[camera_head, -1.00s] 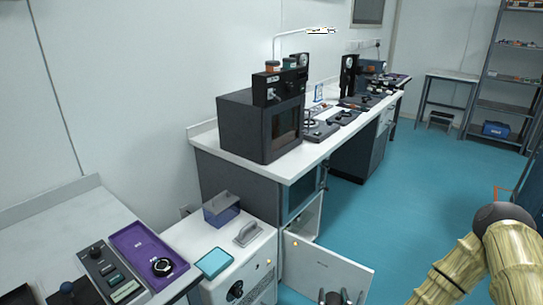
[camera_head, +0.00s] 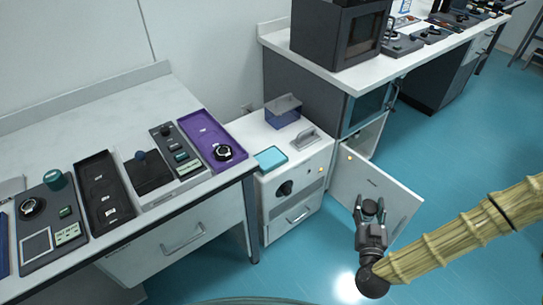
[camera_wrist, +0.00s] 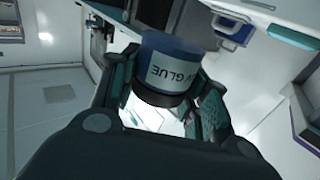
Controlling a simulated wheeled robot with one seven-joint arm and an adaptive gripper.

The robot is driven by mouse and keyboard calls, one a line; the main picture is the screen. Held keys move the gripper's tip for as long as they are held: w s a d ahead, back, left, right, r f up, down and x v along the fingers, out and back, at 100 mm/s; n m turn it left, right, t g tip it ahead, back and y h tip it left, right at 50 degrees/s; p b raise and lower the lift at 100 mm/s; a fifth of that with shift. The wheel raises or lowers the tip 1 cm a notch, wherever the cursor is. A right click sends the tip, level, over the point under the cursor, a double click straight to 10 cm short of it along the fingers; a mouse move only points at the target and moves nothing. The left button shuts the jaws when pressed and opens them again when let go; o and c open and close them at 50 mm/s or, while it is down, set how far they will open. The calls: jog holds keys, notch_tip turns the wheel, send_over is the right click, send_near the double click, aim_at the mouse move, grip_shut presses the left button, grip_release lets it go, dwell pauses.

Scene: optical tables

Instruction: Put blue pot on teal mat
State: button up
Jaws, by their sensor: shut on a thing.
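My gripper (camera_head: 370,204) is shut on the blue pot, in front of the open white cabinet door. In the wrist view the blue pot (camera_wrist: 175,66), with a dark band and a white "GLUE" label, sits between the fingers (camera_wrist: 165,95). In the head view the pot (camera_head: 370,207) is small and dark. The teal mat (camera_head: 270,157) lies bare on top of the low white cabinet, left of my gripper and apart from it. The mat also shows at the upper right of the wrist view (camera_wrist: 293,37).
On the white cabinet (camera_head: 252,130) stand a translucent blue box (camera_head: 284,112) behind the mat and a grey handled block (camera_head: 303,138) beside it. The open door (camera_head: 402,203) stands out into the room. A bench with a purple tray (camera_head: 210,133) is at left.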

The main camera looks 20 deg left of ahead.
jog(key=w+a+n+g+y+b, duration=0.1)
jog(key=w+a+n+y+b, duration=0.35)
jog(key=a, duration=0.55)
jog(key=w+a+n+g+y+b, duration=0.1)
jog(key=w+a+g+y+b, duration=0.1)
jog(key=w+a+y+b, duration=0.5)
jog(key=w+a+r+n+g+b, duration=0.1)
jog(key=a+b, duration=0.2)
jog(key=a, duration=0.4)
jog(key=w+a+r+n+g+y+b, duration=0.1)
jog(key=w+a+b, duration=0.1)
jog(key=a, duration=0.5)
jog(key=w+a+r+n+g+b, duration=0.1)
jog(key=w+a+n+g+b, duration=0.1)
jog(key=a, duration=0.5)
jog(key=shift+r+b, duration=0.4)
jog(key=shift+b, duration=0.5)
jog(key=shift+d+f+y, duration=0.1)
jog(key=shift+y, duration=0.15)
jog(key=shift+f+b, duration=0.8)
jog(key=shift+f, duration=3.9)
jog(key=shift+f, duration=0.15)
jog(key=o, duration=1.1)
jog(key=shift+f, duration=0.1)
